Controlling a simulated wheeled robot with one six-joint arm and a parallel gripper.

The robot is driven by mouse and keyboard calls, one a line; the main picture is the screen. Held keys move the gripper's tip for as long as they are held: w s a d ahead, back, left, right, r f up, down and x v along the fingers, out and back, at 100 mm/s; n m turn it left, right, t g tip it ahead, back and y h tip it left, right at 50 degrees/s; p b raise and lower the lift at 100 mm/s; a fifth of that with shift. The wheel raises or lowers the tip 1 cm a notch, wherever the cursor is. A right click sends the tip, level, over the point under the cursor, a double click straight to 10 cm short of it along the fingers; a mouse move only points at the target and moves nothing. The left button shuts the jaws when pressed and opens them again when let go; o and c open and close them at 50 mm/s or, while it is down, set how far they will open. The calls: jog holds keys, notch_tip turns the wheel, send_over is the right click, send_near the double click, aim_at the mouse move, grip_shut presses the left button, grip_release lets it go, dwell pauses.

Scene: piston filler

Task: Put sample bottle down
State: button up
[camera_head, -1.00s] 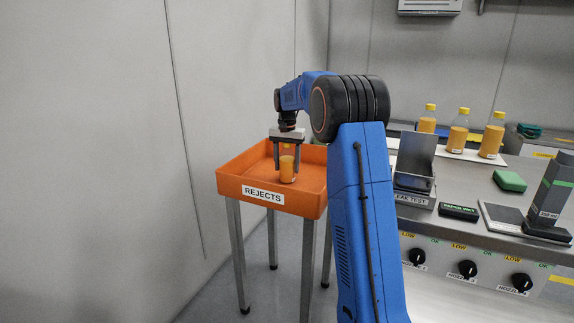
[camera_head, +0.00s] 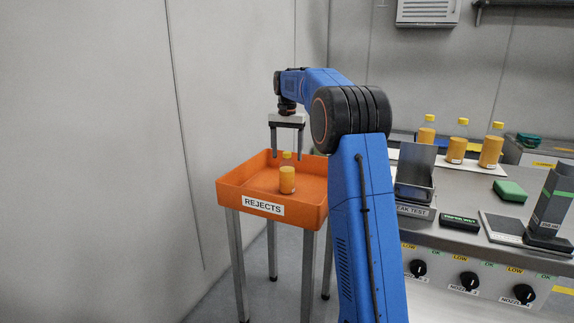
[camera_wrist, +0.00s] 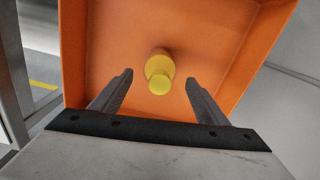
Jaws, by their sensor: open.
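The sample bottle (camera_head: 287,180), orange with a yellow cap, stands upright in the orange tray labelled REJECTS (camera_head: 228,193). In the wrist view the bottle (camera_wrist: 159,72) shows from above, its yellow cap toward the camera, on the floor of the orange tray (camera_wrist: 105,45). My gripper (camera_head: 286,157) is open and empty above the bottle, its fingertips apart from it. In the wrist view the two fingers of my gripper (camera_wrist: 160,77) lie either side of the bottle with clear gaps.
The rest of the tray floor looks empty. A counter at the right holds several orange bottles (camera_head: 458,148), a leak test stand (camera_head: 415,170), a green block (camera_head: 510,190) and a grey upright device (camera_head: 552,205). A wall stands close left of the tray.

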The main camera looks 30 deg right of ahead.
jog(key=shift+r, duration=1.3)
dwell(0.4)
